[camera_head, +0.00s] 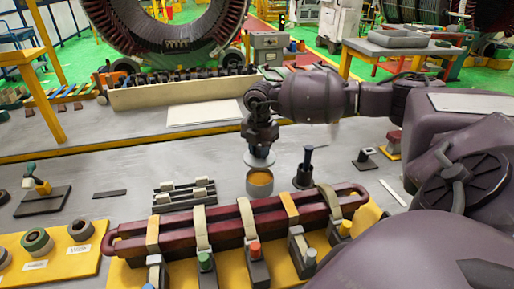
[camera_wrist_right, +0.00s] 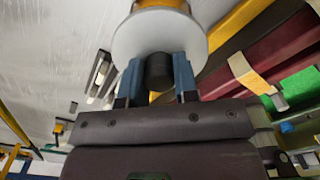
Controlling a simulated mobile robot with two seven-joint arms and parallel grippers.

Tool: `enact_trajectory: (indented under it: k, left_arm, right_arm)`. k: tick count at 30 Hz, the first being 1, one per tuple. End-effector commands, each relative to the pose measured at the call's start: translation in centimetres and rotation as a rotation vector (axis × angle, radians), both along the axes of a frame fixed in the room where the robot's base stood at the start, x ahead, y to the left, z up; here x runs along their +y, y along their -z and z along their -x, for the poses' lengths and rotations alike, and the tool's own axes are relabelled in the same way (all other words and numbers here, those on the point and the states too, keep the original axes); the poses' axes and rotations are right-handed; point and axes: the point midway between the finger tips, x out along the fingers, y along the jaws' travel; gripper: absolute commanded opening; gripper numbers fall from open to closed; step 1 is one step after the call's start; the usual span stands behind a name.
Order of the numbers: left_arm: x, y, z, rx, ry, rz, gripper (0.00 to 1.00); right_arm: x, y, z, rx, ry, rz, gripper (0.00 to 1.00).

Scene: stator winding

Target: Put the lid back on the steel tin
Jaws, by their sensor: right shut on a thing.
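The steel tin (camera_head: 260,187) stands open on the grey bench in the head view, with an amber-coloured inside. My right gripper (camera_head: 259,147) is above it, pointing down. It is shut on the dark knob of the lid (camera_head: 258,160), a pale round disc. The lid is roughly level and hangs just above the tin, with a small gap showing. In the right wrist view the blue fingers grip the black knob (camera_wrist_right: 159,70) from both sides, and the lid (camera_wrist_right: 160,32) spreads beyond it. A bit of the tin (camera_wrist_right: 164,3) shows past the lid's edge. My left gripper is not in view.
A dark upright post on a base (camera_head: 304,170) stands close to the tin's right. Dark red coil bars (camera_head: 230,222) with straps lie in front on a yellow board. A black slotted rack (camera_head: 184,193) is to the left. Bare bench (camera_head: 110,165) lies further left.

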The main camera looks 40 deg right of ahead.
Motion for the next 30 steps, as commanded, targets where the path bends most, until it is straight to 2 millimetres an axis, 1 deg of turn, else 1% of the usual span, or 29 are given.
enact_trajectory:
  k: [8, 20, 27, 30]
  left_arm:
    - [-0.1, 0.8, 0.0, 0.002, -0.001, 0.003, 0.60]
    - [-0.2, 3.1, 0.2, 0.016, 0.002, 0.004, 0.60]
    - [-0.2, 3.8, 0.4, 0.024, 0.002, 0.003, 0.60]
    - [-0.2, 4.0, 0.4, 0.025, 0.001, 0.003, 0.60]
  right_arm:
    - [0.0, 1.3, 0.0, 0.002, 0.000, 0.001, 0.01]
    - [0.0, 4.5, 0.0, 0.004, 0.000, 0.000, 0.01]
    - [0.0, 6.0, 0.0, 0.003, 0.000, 0.000, 0.01]
    - [0.0, 6.3, 0.0, 0.002, 0.000, 0.000, 0.01]
